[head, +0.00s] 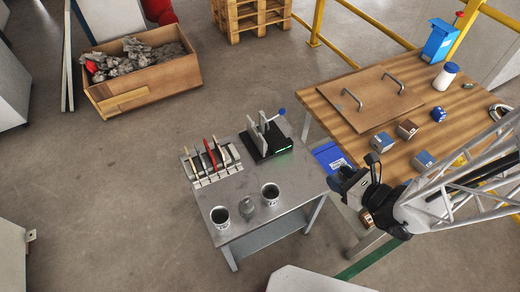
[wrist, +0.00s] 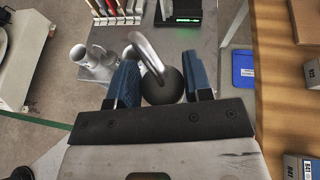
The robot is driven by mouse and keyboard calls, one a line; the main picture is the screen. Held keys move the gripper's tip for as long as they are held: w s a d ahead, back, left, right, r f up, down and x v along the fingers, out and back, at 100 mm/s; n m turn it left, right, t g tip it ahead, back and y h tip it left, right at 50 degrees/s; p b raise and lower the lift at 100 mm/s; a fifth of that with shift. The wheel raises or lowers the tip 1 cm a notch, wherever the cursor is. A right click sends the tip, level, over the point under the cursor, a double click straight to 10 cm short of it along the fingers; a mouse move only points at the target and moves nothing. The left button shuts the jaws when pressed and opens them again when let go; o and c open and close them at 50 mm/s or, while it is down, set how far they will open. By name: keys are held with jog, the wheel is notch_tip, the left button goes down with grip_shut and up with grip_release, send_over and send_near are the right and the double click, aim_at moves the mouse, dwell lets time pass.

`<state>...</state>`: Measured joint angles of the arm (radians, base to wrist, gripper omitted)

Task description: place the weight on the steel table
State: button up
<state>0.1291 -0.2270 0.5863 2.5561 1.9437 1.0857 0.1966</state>
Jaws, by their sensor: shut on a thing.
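The weight (wrist: 165,88) is a dark grey ball with a curved metal handle, seen in the wrist view. My gripper (wrist: 160,82) is shut on it, with blue finger pads on either side of the ball. In the head view my gripper (head: 350,184) is in the air off the right edge of the steel table (head: 298,186), between it and the wooden table. The weight cannot be made out in the head view. The steel table's top also shows at the top of the wrist view (wrist: 125,40).
A blue box (head: 330,158) and the wooden table (head: 330,95) with small blocks are close by.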

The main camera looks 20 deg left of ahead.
notch_tip(320, 180, down, 18)
dwell(1.1)
jog(key=shift+w+f, duration=0.1)
dwell(0.4)
send_over(317, 177)
jog(key=s, duration=0.1)
jog(key=shift+s+d+f, duration=0.15)
jog(key=shift+d+f, duration=0.05)
jog(key=shift+f, duration=0.5)
jog(key=shift+w+a, duration=0.15)
jog(key=shift+w, duration=0.4)
jog(key=shift+w+f, duration=0.1)
jog(key=shift+f, duration=1.7)
jog(key=shift+f, duration=0.1)
jog(key=o, duration=1.2)
jog(key=shift+o, duration=0.2)
